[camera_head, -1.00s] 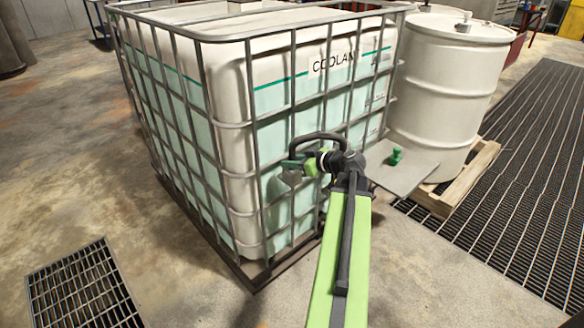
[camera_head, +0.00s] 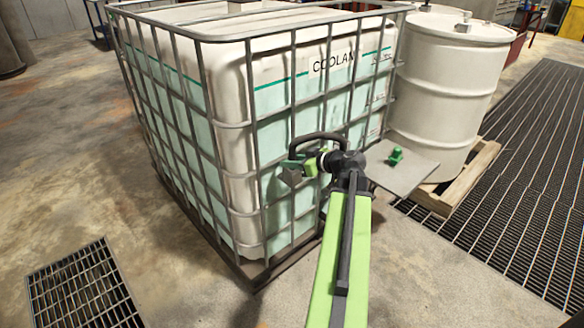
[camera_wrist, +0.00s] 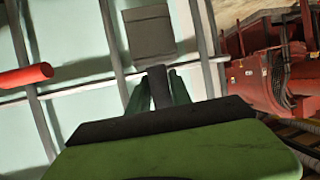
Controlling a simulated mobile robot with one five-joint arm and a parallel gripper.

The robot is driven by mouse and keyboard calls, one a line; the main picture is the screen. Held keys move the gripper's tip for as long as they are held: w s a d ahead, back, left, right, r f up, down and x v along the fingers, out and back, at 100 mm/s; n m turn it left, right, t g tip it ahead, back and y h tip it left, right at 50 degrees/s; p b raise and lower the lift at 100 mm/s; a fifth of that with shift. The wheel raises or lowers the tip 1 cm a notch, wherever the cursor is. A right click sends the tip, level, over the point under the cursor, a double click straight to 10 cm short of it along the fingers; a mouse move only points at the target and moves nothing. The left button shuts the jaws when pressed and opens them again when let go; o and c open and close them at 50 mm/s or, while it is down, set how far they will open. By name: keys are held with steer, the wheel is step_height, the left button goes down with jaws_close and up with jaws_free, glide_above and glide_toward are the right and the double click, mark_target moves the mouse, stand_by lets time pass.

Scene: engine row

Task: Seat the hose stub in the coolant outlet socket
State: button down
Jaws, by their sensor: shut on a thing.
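My gripper (camera_head: 291,167) is in front of the caged coolant tank (camera_head: 228,161), near its front corner. In the wrist view its dark green fingers (camera_wrist: 159,91) are shut on a short dark grey cylinder, which I take to be the hose stub (camera_wrist: 157,82). The stub points toward the tank. Just beyond it a flat grey square block (camera_wrist: 149,34) shows against the cage bars. I cannot tell whether stub and block touch. No socket opening can be made out, so I cannot tell where the coolant outlet socket is.
A red rod (camera_wrist: 25,76) reaches in from the left in the wrist view. A small grey shelf (camera_head: 408,177) with a green fitting (camera_head: 396,156) is right of my arm. A white drum (camera_head: 446,95) stands on a wooden pallet (camera_head: 470,180). Floor grates (camera_head: 85,290) lie left and right.

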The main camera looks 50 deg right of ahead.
mark_target(293, 148)
steer(key=shift+r, duration=0.1)
steer(key=r+p, duration=0.5)
steer(key=shift+d, duration=0.35)
steer(key=s+d+r+p, duration=0.2)
steer(key=d+r+p, duration=0.3)
steer(key=d, duration=0.5)
steer(key=shift+s+d+r+p, duration=0.25)
steer(key=shift+d+r+p, duration=0.15)
steer(key=shift+p, duration=0.1)
